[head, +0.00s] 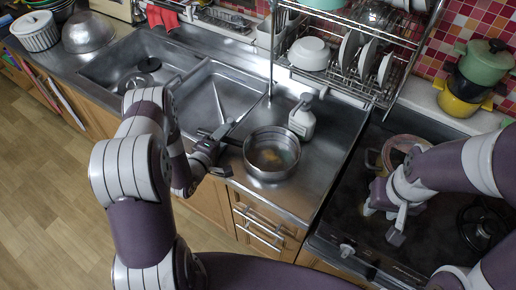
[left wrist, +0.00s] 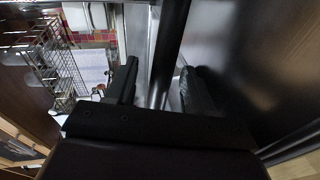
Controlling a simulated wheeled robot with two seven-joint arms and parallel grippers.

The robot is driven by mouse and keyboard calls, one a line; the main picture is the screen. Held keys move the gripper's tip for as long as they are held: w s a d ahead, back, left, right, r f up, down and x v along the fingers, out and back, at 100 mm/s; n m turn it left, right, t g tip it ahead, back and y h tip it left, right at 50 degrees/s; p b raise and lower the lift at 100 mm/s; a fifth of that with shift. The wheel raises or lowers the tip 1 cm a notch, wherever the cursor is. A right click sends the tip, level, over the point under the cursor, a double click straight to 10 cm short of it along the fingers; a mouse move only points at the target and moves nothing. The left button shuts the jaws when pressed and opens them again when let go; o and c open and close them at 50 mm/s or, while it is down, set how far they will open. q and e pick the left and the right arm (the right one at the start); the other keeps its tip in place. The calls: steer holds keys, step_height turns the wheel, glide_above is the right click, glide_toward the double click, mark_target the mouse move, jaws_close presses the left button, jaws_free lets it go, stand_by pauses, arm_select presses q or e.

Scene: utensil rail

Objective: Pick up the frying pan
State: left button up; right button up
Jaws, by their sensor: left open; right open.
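The frying pan (head: 271,157) is a steel pan standing on the metal counter right of the sink, some yellowish matter inside. Its dark handle (head: 232,141) points left toward my left gripper (head: 226,150). In the left wrist view my left gripper (left wrist: 160,88) is open, with a long dark bar (left wrist: 168,50), seemingly the handle, running between its fingers. I cannot tell whether either finger touches it. My right gripper (head: 383,222) is open and empty above the dark stove, away from the pan.
A white bottle (head: 302,117) stands close behind the pan. The sink (head: 155,70) lies to the left. A dish rack (head: 345,50) hangs above the counter. A reddish pot (head: 404,143) is on the stove (head: 345,205) beside my right arm. Bare counter lies right of the pan.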

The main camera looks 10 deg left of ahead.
arm_select(q)
jaws_close()
